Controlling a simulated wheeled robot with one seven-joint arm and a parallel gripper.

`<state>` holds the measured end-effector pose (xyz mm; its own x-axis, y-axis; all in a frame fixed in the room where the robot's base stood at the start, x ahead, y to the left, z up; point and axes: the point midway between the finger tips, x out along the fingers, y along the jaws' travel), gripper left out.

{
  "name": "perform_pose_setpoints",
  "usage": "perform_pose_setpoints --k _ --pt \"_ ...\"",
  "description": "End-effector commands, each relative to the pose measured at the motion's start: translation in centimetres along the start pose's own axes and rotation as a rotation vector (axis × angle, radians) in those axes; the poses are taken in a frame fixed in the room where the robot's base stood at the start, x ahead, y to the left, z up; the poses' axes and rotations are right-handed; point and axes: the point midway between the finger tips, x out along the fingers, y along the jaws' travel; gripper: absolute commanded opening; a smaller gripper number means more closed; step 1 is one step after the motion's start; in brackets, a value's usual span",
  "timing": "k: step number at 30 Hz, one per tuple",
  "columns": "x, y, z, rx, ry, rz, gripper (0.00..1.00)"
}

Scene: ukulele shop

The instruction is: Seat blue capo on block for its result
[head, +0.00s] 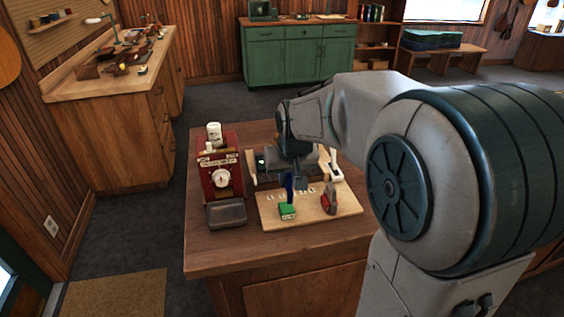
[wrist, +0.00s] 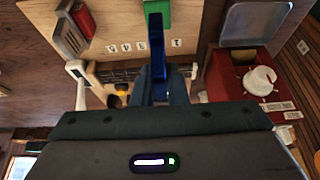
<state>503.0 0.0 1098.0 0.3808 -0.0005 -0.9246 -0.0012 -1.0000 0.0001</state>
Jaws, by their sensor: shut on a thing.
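My gripper (head: 298,182) is above the work table, over the back part of a pale wooden board. It is shut on the blue capo (head: 289,187), which hangs down in front of the fingers. In the wrist view the blue capo (wrist: 157,45) stands out as a long bar from between the gripper's fingers (wrist: 163,88). A wooden piece with a dark, banded top (wrist: 122,76) lies just behind the board, partly hidden by my gripper; I cannot tell whether it is the block. I cannot tell whether the capo touches anything beneath it.
The pale board (head: 312,208) carries small labels, a green capo (head: 287,211) and a red-grey capo (head: 329,200). A red device with a white dial (head: 220,178) stands left, with a grey tray (head: 227,213) in front. A white-handled tool (head: 335,166) is at right. The table front is clear.

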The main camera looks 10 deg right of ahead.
Motion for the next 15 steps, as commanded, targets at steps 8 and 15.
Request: perform_pose_setpoints --k 8,15 --pt "1.4 -0.3 0.6 -0.005 0.000 -0.002 0.00" --pt "3.7 -0.2 1.6 -0.004 -0.001 -0.002 0.00"
